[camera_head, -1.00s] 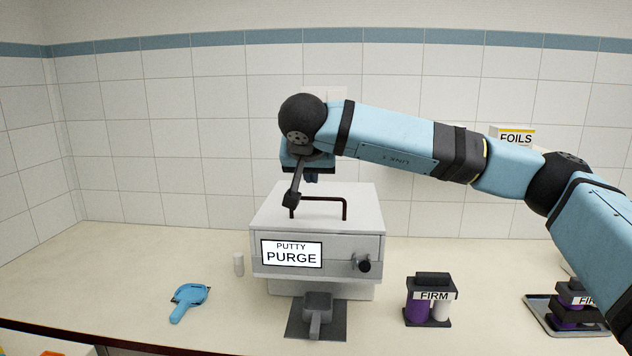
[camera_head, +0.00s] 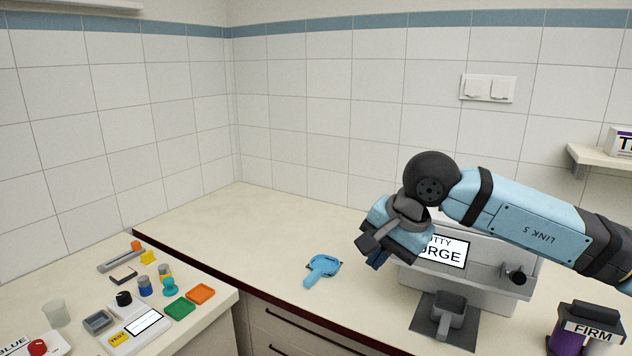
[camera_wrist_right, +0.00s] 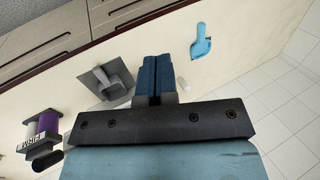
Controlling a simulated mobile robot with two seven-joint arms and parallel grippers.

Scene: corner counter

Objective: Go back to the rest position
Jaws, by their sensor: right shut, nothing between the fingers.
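My right gripper (camera_head: 377,258) hangs in front of the left part of the grey putty purge machine (camera_head: 485,272) in the head view, and its arm hides part of the machine and its label. In the right wrist view the two blue fingers (camera_wrist_right: 151,80) of this gripper lie together, with nothing between them. My left gripper is in neither view.
A blue tool (camera_head: 323,270) lies on the counter left of the machine. A grey scoop-like tray (camera_head: 446,318) stands on a dark plate before it. A FIRM cartridge holder (camera_head: 588,328) is at right. Small items and a green tray (camera_head: 180,308) are on the left counter.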

